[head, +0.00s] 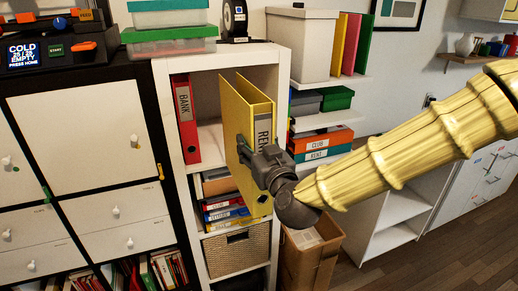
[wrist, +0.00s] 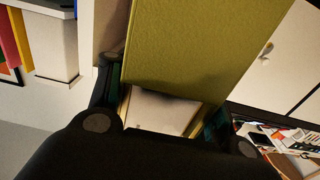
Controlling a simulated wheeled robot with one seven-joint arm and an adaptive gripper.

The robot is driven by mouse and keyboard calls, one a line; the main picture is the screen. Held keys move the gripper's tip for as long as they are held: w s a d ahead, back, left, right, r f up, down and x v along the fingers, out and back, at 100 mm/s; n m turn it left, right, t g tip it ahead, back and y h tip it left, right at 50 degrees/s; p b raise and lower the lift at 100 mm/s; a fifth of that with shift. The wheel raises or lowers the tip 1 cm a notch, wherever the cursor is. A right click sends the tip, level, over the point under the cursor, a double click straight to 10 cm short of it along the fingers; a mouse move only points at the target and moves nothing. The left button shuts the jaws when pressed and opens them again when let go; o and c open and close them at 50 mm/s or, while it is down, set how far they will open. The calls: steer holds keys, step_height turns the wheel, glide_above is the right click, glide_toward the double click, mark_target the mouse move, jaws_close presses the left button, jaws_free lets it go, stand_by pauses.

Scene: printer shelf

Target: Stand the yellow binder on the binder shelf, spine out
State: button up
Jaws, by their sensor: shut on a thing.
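In the wrist view the binder (wrist: 195,50) fills the upper middle between my gripper's fingers (wrist: 165,110). The binder shelf (head: 210,131) is the upper open compartment of the white unit, and a red binder labelled BANK (head: 185,120) stands at its left side. The binder hides much of this compartment; I cannot tell whether it reaches inside.
A dark-framed cabinet (head: 85,130) with white doors stands at left. A shelf at right holds a white box (head: 300,45) and coloured folders.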

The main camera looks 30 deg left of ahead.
steer(key=x, duration=2.3)
steer(key=shift+w+b, duration=0.25)
steer(key=shift+b, duration=0.2)
steer(key=shift+a, duration=0.1)
steer(key=shift+f, duration=0.1)
stand_by(0.7)
steer(key=o, duration=1.4)
steer(key=shift+o, duration=0.2)
steer(key=shift+f, duration=0.1)
